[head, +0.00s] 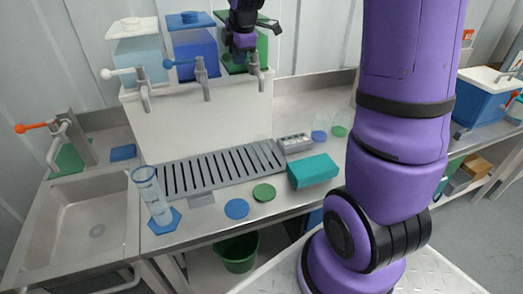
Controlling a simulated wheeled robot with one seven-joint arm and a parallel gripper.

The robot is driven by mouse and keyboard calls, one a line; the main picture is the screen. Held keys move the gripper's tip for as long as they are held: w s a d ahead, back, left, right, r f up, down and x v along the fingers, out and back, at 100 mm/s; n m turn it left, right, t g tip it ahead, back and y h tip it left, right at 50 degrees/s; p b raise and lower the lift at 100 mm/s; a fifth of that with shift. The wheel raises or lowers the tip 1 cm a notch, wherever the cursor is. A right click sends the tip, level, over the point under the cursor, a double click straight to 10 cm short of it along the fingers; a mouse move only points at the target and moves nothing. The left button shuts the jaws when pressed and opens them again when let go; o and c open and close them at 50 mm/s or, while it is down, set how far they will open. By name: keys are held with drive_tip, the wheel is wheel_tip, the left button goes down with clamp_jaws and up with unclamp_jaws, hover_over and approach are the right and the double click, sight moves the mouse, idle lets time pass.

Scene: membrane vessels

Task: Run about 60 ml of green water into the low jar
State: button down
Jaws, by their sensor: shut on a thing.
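The green water tank (262,50) is the rightmost of three on a white stand. Its grey tap (256,72) points down over the slotted drain tray (215,170). My gripper (241,45) is in front of this tank, at the top of its tap. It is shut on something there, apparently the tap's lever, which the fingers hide. I cannot see any stream from the tap. The low jar is not clear to me; a faint pale patch shows on the tray's right end below the tap, but I cannot tell whether it is glass.
A tall clear cylinder (152,196) stands on a blue hexagonal base, front left. A blue disc (236,209), a green disc (264,192) and a teal box (314,170) lie along the front. A sink (95,215) is left. My arm blocks the right side.

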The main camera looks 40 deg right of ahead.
drive_tip(key=shift+s+n+y, duration=0.35)
drive_tip(key=shift+s+n, duration=0.1)
drive_tip(key=shift+n, duration=0.5)
drive_tip(key=shift+s+n+y, duration=0.35)
drive_tip(key=shift+s+n, duration=0.05)
drive_tip(key=shift+n, duration=0.55)
idle(6.1)
